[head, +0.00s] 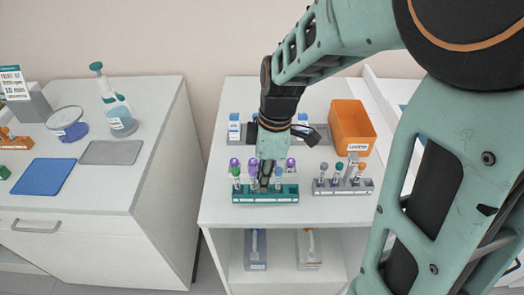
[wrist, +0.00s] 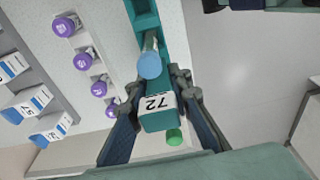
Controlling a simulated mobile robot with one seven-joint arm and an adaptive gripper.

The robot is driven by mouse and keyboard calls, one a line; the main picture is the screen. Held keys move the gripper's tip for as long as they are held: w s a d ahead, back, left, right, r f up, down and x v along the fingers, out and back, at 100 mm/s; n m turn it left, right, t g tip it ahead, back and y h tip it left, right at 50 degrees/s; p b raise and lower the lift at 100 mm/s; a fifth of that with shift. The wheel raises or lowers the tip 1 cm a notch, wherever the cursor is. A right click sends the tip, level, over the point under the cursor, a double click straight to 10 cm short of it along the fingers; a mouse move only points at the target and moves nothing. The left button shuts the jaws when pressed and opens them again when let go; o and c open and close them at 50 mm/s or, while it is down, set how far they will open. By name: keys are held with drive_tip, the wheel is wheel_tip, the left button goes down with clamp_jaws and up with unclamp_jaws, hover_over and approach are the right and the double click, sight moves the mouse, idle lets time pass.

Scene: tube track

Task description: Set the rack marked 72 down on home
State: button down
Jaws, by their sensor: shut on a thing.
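The teal rack (head: 252,197) is at the front edge of the right-hand counter in the head view. Its grip block (wrist: 158,118) carries the number 72 in the wrist view. It holds a green-capped tube (wrist: 174,137) and a blue-capped tube (wrist: 150,66). My gripper (wrist: 160,100) is shut on the block from above, fingers on both sides; it also shows in the head view (head: 266,182). I cannot tell whether the rack's base touches the counter. No spot marked home is readable; a blue mat (head: 44,177) and a grey mat (head: 111,152) lie on the left counter.
Purple-capped tubes (wrist: 85,61) stand close beside the teal rack. A grey rack (head: 343,187) with tubes is at its right. An orange bin (head: 352,130) and white-blue boxes (head: 234,128) stand behind. A gap separates the counters.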

drive_tip(key=shift+f+b, duration=0.4)
drive_tip(key=shift+f, duration=0.35)
drive_tip(key=shift+f, duration=0.25)
drive_tip(key=shift+f+b, duration=0.25)
drive_tip(key=shift+b, duration=0.3)
drive_tip(key=shift+f+b, duration=0.3)
drive_tip(key=shift+f, duration=0.05)
idle(0.3)
drive_tip(key=c, duration=1.7)
unclamp_jaws()
drive_tip(key=shift+r, duration=0.15)
drive_tip(key=r, duration=0.4)
drive_tip(key=d+r, duration=0.1)
drive_tip(key=r, duration=0.6)
drive_tip(key=shift+d+r, duration=0.25)
drive_tip(key=shift+r, duration=0.1)
